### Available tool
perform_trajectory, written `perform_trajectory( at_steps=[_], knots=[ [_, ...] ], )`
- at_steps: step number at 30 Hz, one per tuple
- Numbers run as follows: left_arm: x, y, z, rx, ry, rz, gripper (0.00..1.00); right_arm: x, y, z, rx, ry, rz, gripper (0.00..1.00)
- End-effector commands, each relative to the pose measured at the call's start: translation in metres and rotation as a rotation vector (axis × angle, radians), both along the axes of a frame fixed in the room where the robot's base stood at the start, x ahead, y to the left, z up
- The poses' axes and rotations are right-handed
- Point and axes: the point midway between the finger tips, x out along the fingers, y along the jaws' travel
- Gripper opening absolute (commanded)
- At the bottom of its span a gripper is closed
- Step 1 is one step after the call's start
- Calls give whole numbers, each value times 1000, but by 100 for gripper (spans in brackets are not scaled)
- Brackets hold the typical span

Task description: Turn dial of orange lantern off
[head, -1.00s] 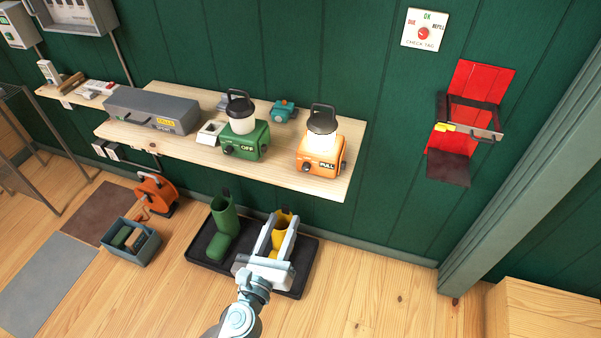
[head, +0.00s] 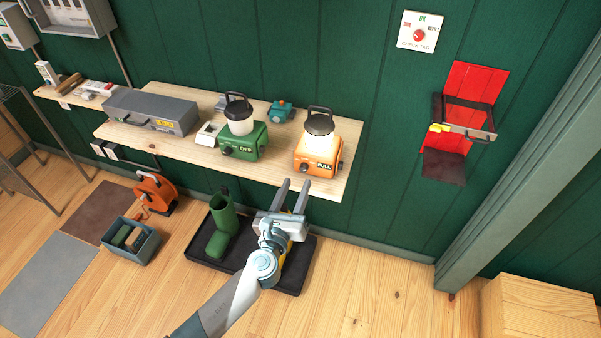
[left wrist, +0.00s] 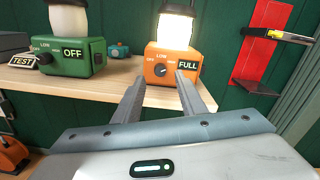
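The orange lantern (head: 318,150) stands on the wooden shelf near its right end. Its lamp glows, and its front label reads FULL in the left wrist view (left wrist: 187,67). A dark dial (left wrist: 160,70) sits on its front face, left of the label, below the markings OFF and LOW. My left gripper (head: 295,184) is open and empty, in front of and below the shelf edge, its fingers pointing toward the lantern. In the left wrist view its two fingers (left wrist: 160,82) frame the dial from a short distance, apart from it. My right gripper is not in view.
A green lantern (head: 243,138) marked OFF stands to the left on the shelf (head: 180,150). A teal object (head: 281,110) lies behind. A boot tray (head: 285,285) with boots is on the floor below. A red wall panel (head: 470,80) with a dark holder is at right.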

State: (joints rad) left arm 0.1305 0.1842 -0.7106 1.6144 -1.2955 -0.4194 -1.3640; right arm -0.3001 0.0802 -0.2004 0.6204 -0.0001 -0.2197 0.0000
Motion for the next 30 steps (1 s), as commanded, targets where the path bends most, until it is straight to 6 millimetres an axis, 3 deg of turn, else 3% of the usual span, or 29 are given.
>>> perform_trajectory(
  at_steps=[3,9,23,28,30],
  knots=[
    [21,-6,2,0,-2,1,38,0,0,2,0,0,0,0],
    [42,-12,0,0,0,0,38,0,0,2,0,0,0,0],
    [50,-15,0,0,0,1,38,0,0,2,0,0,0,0],
    [50,-15,0,0,0,0,0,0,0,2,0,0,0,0],
    [50,-15,0,0,0,0,0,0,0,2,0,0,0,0]
  ],
)
